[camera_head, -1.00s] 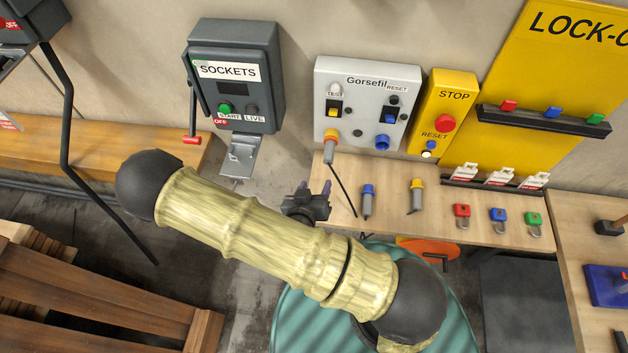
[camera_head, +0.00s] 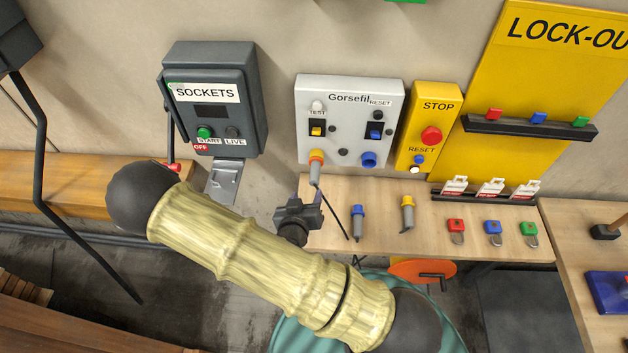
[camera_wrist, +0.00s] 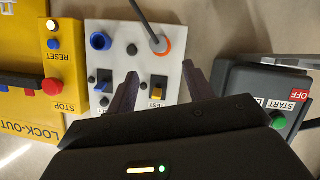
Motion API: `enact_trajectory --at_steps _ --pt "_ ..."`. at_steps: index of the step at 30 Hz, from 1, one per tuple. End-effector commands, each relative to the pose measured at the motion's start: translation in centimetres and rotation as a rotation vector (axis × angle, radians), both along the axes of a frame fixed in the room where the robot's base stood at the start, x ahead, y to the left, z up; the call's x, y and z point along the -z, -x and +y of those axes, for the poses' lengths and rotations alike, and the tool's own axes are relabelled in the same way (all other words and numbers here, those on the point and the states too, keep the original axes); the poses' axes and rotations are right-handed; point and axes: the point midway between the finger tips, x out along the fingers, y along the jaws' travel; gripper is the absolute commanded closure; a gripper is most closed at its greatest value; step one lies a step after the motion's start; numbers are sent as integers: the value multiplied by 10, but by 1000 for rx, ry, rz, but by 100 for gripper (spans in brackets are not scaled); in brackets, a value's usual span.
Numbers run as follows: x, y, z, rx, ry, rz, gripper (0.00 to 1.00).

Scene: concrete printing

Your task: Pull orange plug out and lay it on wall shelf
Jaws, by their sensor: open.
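The orange plug (camera_head: 316,164) sits in the lower left socket of the grey Gorsefil box (camera_head: 349,115), with its grey body and black cable hanging down. In the wrist view the orange plug (camera_wrist: 161,46) shows at the top, beyond my fingertips, its end ringed in orange. My gripper (camera_head: 299,207) is just below and left of the plug in the head view, apart from it. In the wrist view my gripper (camera_wrist: 160,72) has its two fingers spread with nothing between them. The wooden wall shelf (camera_head: 430,225) runs below the box.
On the shelf lie a blue plug (camera_head: 358,222), a yellow plug (camera_head: 407,213) and red, blue and green padlocks (camera_head: 493,230). The dark SOCKETS box (camera_head: 213,100) hangs left, the yellow STOP box (camera_head: 429,130) right. Bare shelf shows between the loose plugs.

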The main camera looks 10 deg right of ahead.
Motion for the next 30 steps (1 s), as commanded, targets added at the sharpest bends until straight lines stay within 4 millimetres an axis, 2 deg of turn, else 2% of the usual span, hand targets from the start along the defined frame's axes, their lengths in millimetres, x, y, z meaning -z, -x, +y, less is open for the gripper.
enact_trajectory --at_steps 1,19,30 --pt "7 -4 -2 2 -2 -2 49" --pt "19 -35 -17 1 -1 -3 49" --pt "29 -73 -36 2 3 0 49"
